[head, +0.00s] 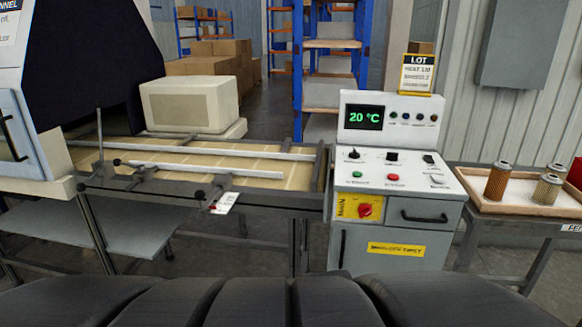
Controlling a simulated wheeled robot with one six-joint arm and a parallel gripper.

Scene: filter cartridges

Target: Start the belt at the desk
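The control desk (396,262) stands right of centre. Its upright panel has a green display (363,117) reading 20 °C and a row of small dark lamps (413,118). The sloped top carries a black knob (354,154), other black switches, a green button (357,174) and a red button (393,177); their labels are too small to read. A red rotary switch (365,210) sits on a yellow plate marked MAIN on the front. The belt (255,170), with pale yellowish slats, runs left from the desk. My gripper is not in view.
A beige box-shaped unit (190,104) sits behind the belt. A dark-curtained tunnel (95,55) covers its left end. A side table at right bears a wooden tray (522,212) with several cartridges (498,181). A LOT card (417,74) stands on the desk. A white tag (223,203) hangs at the belt's front.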

